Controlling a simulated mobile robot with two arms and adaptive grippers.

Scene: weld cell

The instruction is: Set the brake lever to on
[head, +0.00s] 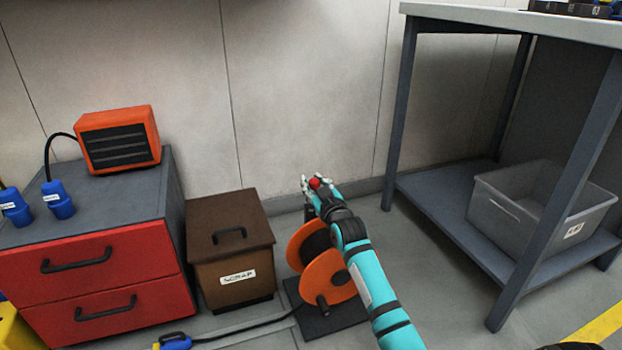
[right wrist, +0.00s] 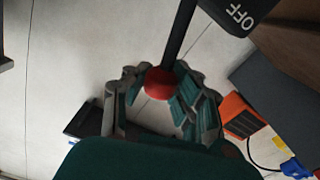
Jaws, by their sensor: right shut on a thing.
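The brake lever shows in the right wrist view as a dark rod with a round red knob (right wrist: 159,84) at its end. A dark plate (right wrist: 232,14) marked OFF lies beside the rod at the top. In the head view, the red knob (head: 315,183) sits between the fingertips of my right gripper (head: 319,186), above and behind the orange cable reel (head: 306,242). My right gripper (right wrist: 160,90) is shut on the knob. Most of the lever is hidden in the head view by the gripper and arm. My left gripper is not in view.
A brown scrap box (head: 231,222) and a red-drawer cabinet (head: 98,281) with an orange heater (head: 118,139) stand to the left. A grey bench frame (head: 404,110) with a bin (head: 500,209) stands to the right. A black cable (head: 250,332) lies on the floor.

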